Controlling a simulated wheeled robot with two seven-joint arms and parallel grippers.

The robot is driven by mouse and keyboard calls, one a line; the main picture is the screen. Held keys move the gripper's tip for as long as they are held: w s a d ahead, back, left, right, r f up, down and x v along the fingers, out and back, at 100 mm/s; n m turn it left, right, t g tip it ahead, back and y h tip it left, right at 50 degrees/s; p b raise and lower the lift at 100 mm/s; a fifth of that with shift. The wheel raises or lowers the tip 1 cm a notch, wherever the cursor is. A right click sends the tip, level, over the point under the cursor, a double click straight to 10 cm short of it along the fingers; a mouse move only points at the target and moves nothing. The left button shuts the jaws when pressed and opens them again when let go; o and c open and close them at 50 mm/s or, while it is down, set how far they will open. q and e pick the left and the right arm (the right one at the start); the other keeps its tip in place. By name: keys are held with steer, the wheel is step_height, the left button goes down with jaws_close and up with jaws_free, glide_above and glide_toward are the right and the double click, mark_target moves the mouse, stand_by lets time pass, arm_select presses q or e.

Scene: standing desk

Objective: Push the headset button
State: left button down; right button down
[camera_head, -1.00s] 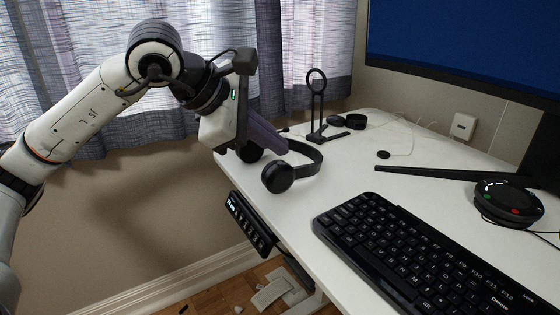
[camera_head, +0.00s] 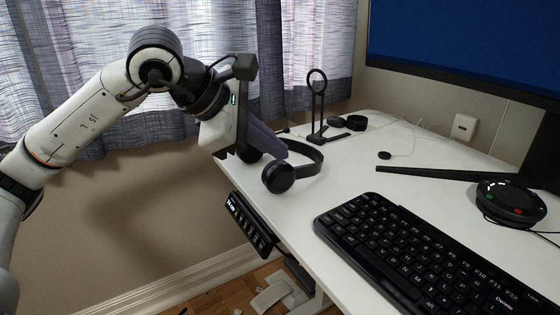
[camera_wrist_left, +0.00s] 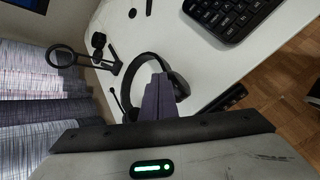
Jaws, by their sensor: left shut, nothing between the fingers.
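A black over-ear headset (camera_head: 309,165) lies on the white desk near its left edge, with its near earcup facing up front. It also shows in the left wrist view (camera_wrist_left: 149,60), with its thin microphone boom to the left. My left gripper (camera_head: 281,151) is shut and empty. Its purple-grey fingers hang over the headset's far side and partly hide the far earcup. In the left wrist view the fingertips (camera_wrist_left: 160,78) overlap the headset between its earcups; I cannot tell whether they touch it. No button on the headset can be made out. My right gripper is not in view.
A black headset stand (camera_head: 317,108) is behind the headset. A keyboard (camera_head: 420,255) lies at front right, and a round speakerphone (camera_head: 508,200) is farther right. A desk control panel (camera_head: 249,222) hangs under the left edge. Bare desk lies between headset and keyboard.

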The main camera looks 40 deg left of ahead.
arm_select(q)
steer(key=shift+f, duration=0.3)
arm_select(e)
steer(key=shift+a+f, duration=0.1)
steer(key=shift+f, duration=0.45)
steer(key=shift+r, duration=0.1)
arm_select(q)
steer(key=shift+w+d+r+p, duration=0.1)
steer(key=shift+w+r+p, duration=0.05)
steer(key=shift+r+p, duration=0.45)
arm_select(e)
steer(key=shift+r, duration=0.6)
arm_select(q)
steer(key=shift+r, duration=0.1)
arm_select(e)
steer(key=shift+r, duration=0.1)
